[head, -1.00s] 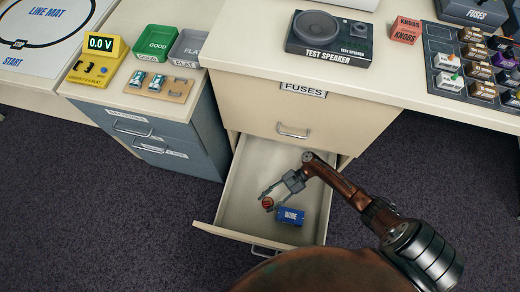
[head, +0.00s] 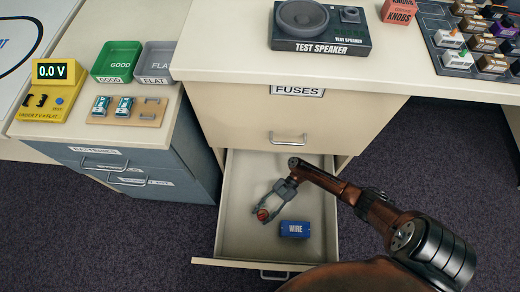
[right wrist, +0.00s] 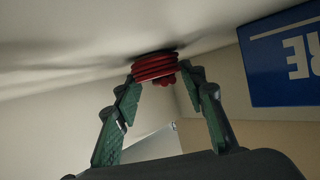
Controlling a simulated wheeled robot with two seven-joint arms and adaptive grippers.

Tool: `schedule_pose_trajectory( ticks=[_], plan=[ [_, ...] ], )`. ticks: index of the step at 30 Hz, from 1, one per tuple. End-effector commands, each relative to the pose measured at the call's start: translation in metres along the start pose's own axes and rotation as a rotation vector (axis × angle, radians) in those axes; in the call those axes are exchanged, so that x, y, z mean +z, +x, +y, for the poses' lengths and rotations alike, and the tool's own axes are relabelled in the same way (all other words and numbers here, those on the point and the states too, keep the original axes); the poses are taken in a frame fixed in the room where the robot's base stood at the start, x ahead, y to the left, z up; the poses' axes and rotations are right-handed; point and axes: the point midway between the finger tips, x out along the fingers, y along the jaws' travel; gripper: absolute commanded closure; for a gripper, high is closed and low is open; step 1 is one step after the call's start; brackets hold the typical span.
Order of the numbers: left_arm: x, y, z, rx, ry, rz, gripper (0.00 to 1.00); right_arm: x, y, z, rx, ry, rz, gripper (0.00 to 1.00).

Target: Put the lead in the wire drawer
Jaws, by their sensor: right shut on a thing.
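The lead is a small red coil (head: 262,214), held between the fingertips of my right gripper (head: 266,208). The right wrist view shows the red coil (right wrist: 155,68) between both fingers, close to a pale drawer surface; I cannot tell whether it touches. The open lower drawer (head: 238,225) has a pale interior, and my right gripper is inside it. A blue box marked WIRE (head: 295,229) lies in the drawer, right of the coil, and also shows in the right wrist view (right wrist: 285,60). My left gripper is not in view.
The FUSES drawer (head: 250,120) above is closed. The test speaker (head: 320,28) stands on the counter, with a red KNOBS box (head: 398,12) and a parts board (head: 450,40) to its right. A blue-grey cabinet (head: 150,170) stands to the left. The drawer floor around the coil is mostly clear.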

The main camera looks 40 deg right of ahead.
Motion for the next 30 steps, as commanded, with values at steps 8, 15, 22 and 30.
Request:
schedule_pose_trajectory(
  ticks=[8, 15, 22, 30],
  plan=[
    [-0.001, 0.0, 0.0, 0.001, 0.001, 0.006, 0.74, -0.001, 0.0, 0.001, 0.001, -0.002, 0.0, 0.84],
    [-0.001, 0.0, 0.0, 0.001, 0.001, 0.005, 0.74, 0.0, 0.0, 0.001, 0.001, -0.002, 0.0, 0.49],
    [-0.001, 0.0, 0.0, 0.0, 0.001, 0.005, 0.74, 0.0, 0.0, 0.001, 0.001, -0.002, 0.0, 0.45],
    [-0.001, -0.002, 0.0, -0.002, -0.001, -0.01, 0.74, -0.001, -0.015, 0.002, 0.003, -0.002, -0.003, 0.45]
  ],
)
